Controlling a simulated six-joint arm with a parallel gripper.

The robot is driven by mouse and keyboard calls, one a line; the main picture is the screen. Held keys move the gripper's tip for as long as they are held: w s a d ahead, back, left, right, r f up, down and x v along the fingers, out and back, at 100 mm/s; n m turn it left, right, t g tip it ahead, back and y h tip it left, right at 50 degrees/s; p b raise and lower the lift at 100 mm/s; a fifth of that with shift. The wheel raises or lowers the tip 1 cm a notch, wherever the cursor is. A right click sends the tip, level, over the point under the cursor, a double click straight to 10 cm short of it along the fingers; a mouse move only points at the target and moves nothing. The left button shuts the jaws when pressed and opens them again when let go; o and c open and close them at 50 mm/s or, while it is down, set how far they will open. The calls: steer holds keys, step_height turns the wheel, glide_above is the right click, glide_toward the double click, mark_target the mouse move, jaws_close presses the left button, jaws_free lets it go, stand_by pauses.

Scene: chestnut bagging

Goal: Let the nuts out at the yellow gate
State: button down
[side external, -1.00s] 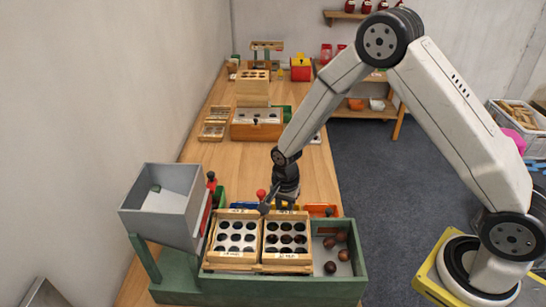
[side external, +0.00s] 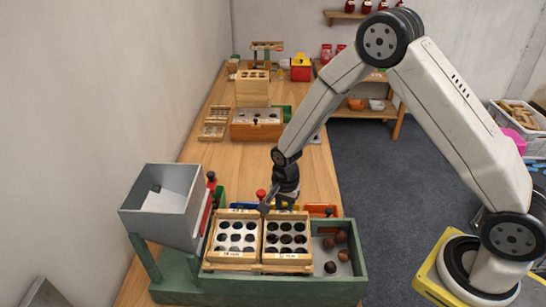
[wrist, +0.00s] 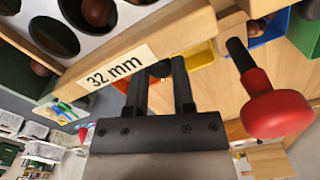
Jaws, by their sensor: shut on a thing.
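My gripper (side external: 268,208) is low behind the two wooden sizing trays, at the far edge of the green machine. In the wrist view, my gripper's two dark fingers (wrist: 160,80) are closed around a small dark handle (wrist: 160,68), mostly hidden between them. Yellow (wrist: 202,56) shows just beyond the fingers, so this appears to be the yellow gate's handle. A red knob on a black stem (wrist: 278,105) stands free to the right; it shows left of my gripper in the side view (side external: 261,194). Dark nuts fill several holes of the right tray (side external: 287,238).
The "32 mm" wooden tray edge (wrist: 115,66) is close beside my fingers. A grey hopper (side external: 165,200) stands at left. Loose nuts lie in the green box's right compartment (side external: 330,256). Blue (wrist: 268,30) and green (wrist: 305,32) parts lie beyond the red knob.

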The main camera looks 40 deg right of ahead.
mark_target(284, 209)
steer(key=shift+w+r, duration=0.1)
steer(key=shift+r, duration=1.8)
steer(key=c, duration=0.7)
jaws_free()
steer(key=shift+c, duration=0.2)
step_height(284, 209, up, 8)
